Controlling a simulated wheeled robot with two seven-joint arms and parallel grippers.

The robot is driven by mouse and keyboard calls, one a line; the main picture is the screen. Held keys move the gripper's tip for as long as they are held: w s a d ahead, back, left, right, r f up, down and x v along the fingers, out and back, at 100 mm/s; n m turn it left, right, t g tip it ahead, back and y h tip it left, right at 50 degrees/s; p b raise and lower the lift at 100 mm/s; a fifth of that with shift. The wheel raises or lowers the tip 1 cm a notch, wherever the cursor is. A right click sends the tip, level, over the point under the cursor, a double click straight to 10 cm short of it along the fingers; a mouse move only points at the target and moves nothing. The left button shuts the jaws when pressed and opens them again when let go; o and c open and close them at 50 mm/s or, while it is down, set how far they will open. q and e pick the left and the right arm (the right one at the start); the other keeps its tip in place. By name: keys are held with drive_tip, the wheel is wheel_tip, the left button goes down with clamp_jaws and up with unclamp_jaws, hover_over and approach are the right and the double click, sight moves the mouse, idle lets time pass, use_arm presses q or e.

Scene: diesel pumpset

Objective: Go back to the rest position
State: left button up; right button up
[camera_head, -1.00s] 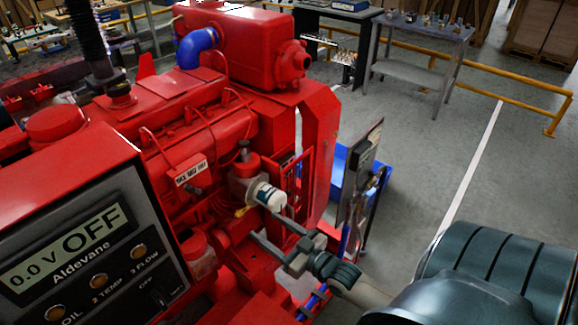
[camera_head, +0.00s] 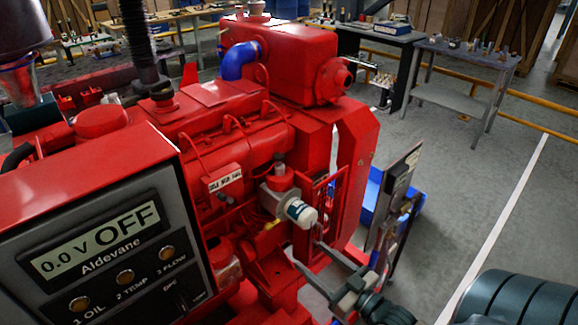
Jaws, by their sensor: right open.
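The red diesel pumpset (camera_head: 225,140) fills the left and middle of the head view. A white cylindrical filter (camera_head: 302,212) sticks out from its red housing on the engine's side. My right gripper (camera_head: 306,254) is open and empty, with its fingers just below the filter and apart from it in the picture. My right arm (camera_head: 520,300) comes in from the lower right. My left gripper is not in view.
The control panel (camera_head: 105,250) reads "0.0 V OFF" at the lower left. A tool board (camera_head: 400,190) and a blue bin (camera_head: 371,195) stand right of the engine. A grey table (camera_head: 465,52) and a yellow rail (camera_head: 545,127) are behind. The floor at right is clear.

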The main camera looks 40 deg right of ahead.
drive_tip(key=s+a+f+g, duration=0.5)
drive_tip(key=a+f+g, duration=0.2)
drive_tip(key=a+f, duration=0.25)
drive_tip(key=s+a+f+g+h, duration=0.1)
drive_tip(key=s+a+g, duration=0.1)
drive_tip(key=s+g, duration=0.35)
drive_tip(key=s+a+f+g+h, duration=0.1)
drive_tip(key=s+a+g, duration=0.1)
drive_tip(key=s, duration=0.6)
wheel_tip(320, 180, down, 31)
drive_tip(key=s+g+b, duration=0.1)
drive_tip(key=s+b, duration=0.1)
drive_tip(key=s+d+f+g+b, duration=0.1)
drive_tip(key=s+d+f, duration=0.1)
drive_tip(key=s+f, duration=1.5)
drive_tip(key=shift+s+d+f+n+h, duration=0.2)
drive_tip(key=shift+d+f+n+h, duration=0.1)
drive_tip(key=shift+d+f+n, duration=0.1)
